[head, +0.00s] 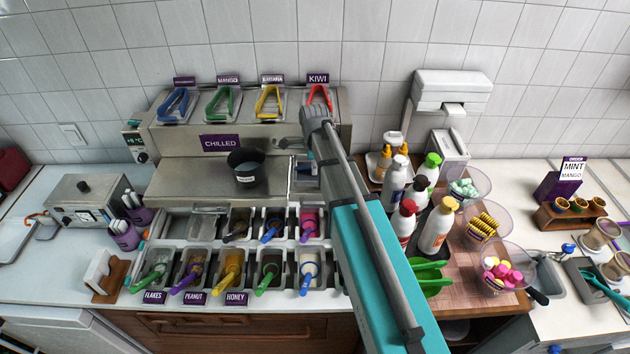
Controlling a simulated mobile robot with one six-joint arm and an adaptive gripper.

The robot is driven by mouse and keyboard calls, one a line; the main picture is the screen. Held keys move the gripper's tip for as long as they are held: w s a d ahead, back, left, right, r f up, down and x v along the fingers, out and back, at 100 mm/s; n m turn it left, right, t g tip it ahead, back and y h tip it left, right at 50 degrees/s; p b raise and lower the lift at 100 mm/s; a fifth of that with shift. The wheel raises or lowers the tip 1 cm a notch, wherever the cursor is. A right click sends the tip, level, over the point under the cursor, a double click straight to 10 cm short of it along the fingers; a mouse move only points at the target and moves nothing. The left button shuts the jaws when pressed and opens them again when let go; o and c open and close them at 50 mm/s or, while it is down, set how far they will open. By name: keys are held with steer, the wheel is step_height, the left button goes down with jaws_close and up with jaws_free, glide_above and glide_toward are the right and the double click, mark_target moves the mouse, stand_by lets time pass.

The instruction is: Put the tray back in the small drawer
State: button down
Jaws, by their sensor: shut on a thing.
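My arm reaches from the lower right up to the chilled topping unit (222,168). My gripper (309,157) is at the unit's right front, mostly hidden behind my own wrist and arm. It is shut on what looks like the small metal tray (303,172), of which only the left part shows. The tray is at the right end of the unit's steel front. I cannot make out a separate small drawer or tell how far the tray sits in it, because my arm covers that spot.
A black tub (247,168) stands on the steel surface left of my gripper. Topping bins with coloured spoons (229,268) fill the area in front. Bottles (437,227) and clear bowls (486,222) crowd a wooden board right of my arm.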

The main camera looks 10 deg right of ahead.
steer(key=shift+w+d+f+b, duration=0.1)
steer(key=shift+w+f+b, duration=0.6)
steer(key=shift+w+f, duration=0.3)
steer(key=shift+f, duration=0.15)
steer(key=shift+w+f+b, duration=0.3)
steer(key=shift+f+b, duration=0.15)
steer(key=shift+b, duration=0.1)
steer(key=shift+f+b, duration=1.45)
steer(key=shift+f, duration=0.15)
steer(key=c, duration=0.7)
jaws_free()
steer(key=shift+o, duration=0.2)
steer(key=shift+r, duration=0.2)
step_height(320, 180, up, 12)
steer(key=p, duration=1.2)
